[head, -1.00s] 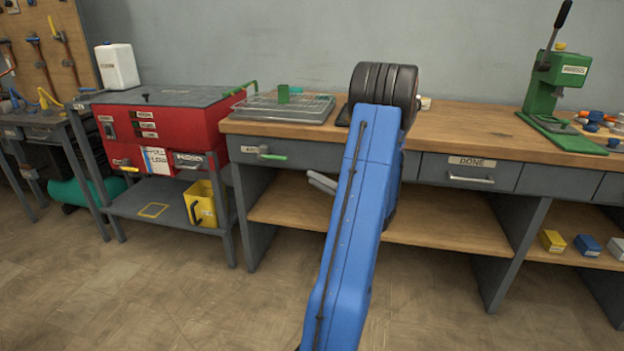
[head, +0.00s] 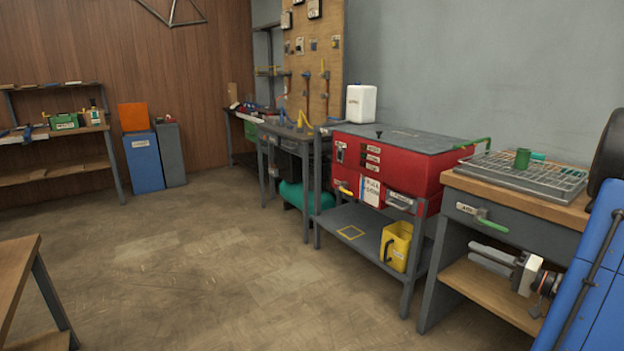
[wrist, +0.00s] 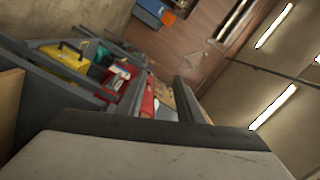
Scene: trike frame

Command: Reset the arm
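My gripper (head: 490,257) shows in the head view at the right, its two grey fingers pointing left, in front of the workbench's lower shelf. My blue arm link stands at the right edge and hides part of the bench. In the wrist view, two dark fingers of my gripper (wrist: 161,95) stand apart with a gap between them. Nothing is held in that gap; the background shows through it.
A red machine (head: 390,165) stands on a grey stand with a yellow bin (head: 397,246) on its lower shelf. A wooden table (head: 18,275) is at left. The middle floor is clear.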

